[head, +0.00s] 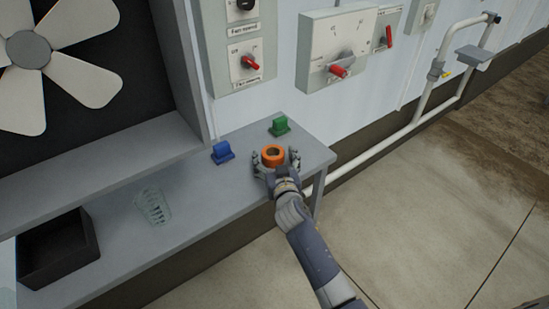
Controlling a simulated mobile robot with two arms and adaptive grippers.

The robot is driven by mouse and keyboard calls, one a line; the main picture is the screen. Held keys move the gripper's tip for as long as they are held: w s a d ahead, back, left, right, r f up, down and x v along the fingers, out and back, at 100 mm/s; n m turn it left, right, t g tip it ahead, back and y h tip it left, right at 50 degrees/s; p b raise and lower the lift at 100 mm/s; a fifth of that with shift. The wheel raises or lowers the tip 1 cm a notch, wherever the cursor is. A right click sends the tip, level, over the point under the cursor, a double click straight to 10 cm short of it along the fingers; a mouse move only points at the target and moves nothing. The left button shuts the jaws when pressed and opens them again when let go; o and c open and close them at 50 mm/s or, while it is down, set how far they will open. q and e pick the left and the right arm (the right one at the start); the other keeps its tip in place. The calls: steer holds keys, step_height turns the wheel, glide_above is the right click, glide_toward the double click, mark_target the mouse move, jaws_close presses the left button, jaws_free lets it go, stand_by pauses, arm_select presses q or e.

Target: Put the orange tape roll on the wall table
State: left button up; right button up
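The orange tape roll (272,156) is at the right end of the grey wall table (188,172), with its hole facing up. It appears to rest on the table top. My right gripper (277,161) reaches in from the front right. Its fingers are spread, one on each side of the roll, and a small gap shows at the right finger. Whether the left finger touches the roll is hard to see. My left gripper is not in view.
A blue clamp-like block (222,153) and a green one (279,126) stand behind the roll. A clear ribbed container (153,206) and a black open bin (88,243) are further left. Panels with red-handled switches (338,71) hang above; a white pipe rail (397,138) runs at right.

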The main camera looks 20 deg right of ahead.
steer(key=shift+r, duration=0.25)
steer(key=shift+s+f, duration=0.1)
steer(key=shift+s, duration=0.2)
steer(key=s+a+r, duration=0.1)
steer(key=s+r, duration=0.1)
steer(key=s, duration=0.9)
steer(key=shift+s, duration=0.1)
